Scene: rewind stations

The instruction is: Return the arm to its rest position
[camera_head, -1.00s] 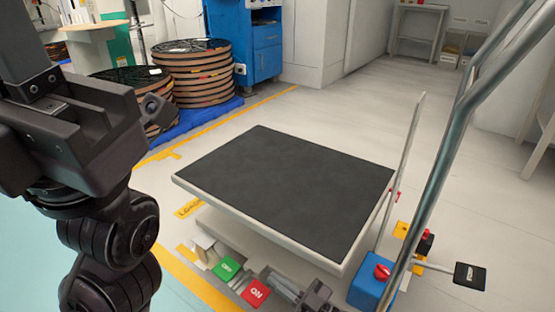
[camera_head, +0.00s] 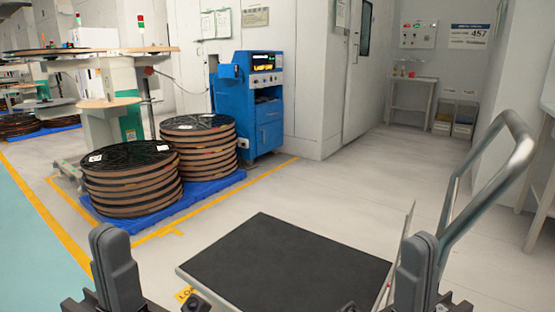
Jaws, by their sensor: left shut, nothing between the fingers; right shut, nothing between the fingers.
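My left gripper (camera_head: 112,238) is at the bottom left of the head view. Its dark grey fingers point up and are together, with nothing between them. My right gripper (camera_head: 417,246) is at the bottom right, also with fingers up, shut and empty. It hides part of the cart's side and handle. The lower parts of both arms are cut off by the bottom edge. The cart's black platform (camera_head: 285,265) lies between the two grippers, and I see no load on it.
The cart's metal handle (camera_head: 497,170) rises on the right. Stacked reels (camera_head: 133,182) stand on a blue pallet (camera_head: 205,193) at the left. A blue cabinet (camera_head: 268,128) is behind them. Open pale floor (camera_head: 370,180) lies beyond the cart.

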